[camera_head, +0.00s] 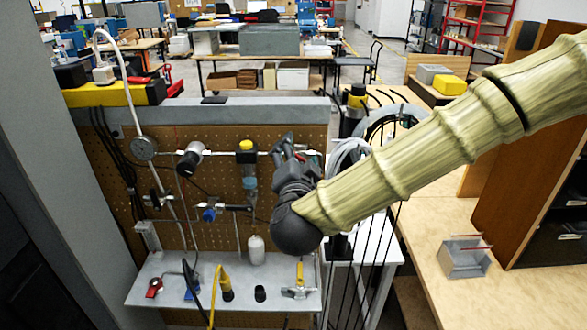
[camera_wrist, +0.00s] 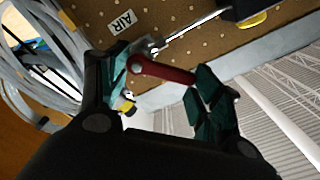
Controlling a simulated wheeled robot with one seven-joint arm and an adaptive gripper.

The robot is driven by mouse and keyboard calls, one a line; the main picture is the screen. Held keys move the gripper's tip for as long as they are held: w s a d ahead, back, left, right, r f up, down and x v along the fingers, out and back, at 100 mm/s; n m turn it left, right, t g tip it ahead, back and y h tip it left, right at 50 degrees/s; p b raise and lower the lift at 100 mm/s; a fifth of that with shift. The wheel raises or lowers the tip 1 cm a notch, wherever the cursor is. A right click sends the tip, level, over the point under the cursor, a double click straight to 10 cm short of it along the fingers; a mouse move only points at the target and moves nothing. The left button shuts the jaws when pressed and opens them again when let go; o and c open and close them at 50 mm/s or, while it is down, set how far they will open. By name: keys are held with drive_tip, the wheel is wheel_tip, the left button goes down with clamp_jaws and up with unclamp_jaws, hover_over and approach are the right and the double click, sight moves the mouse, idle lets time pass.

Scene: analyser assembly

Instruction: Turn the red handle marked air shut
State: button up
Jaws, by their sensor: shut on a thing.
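The red handle (camera_wrist: 172,73) shows in the wrist view, joined at its left end to a metal valve (camera_wrist: 146,47) on a thin pipe. It lies at a slant to the pipe, not in line with it. A white AIR label (camera_wrist: 122,22) is on the pegboard above it. My gripper (camera_wrist: 160,78) has one finger at the valve end and the other at the handle's free end, shut on the handle. In the head view my gripper (camera_head: 290,160) is at the right part of the pegboard and hides the handle.
The brown pegboard (camera_head: 110,150) carries pipes, a gauge (camera_head: 145,147) and a yellow-topped regulator (camera_head: 247,165). A grey shelf (camera_head: 190,262) below holds small tools. Coiled grey hoses (camera_head: 350,155) hang close to the right of my gripper.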

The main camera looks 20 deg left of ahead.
drive_tip(key=m+b, duration=0.1)
drive_tip(key=m, duration=0.1)
drive_tip(key=d+m+b, duration=0.1)
drive_tip(key=b, duration=0.1)
drive_tip(key=m+b, duration=0.1)
drive_tip(key=m, duration=0.1)
drive_tip(key=shift+w+d+f+m+b, duration=0.1)
drive_tip(key=shift+w+d+m+b, duration=0.05)
drive_tip(key=shift+w+m+b, duration=0.15)
drive_tip(key=shift+d+m+b, duration=0.2)
drive_tip(key=shift+m+b, duration=0.45)
drive_tip(key=shift+m, duration=0.1)
drive_tip(key=shift+d+m+b, duration=0.15)
drive_tip(key=shift+m+b, duration=0.45)
drive_tip(key=shift+m, duration=0.15)
drive_tip(key=o, duration=1)
drive_tip(key=v, duration=1.2)
drive_tip(key=shift+r, duration=0.2)
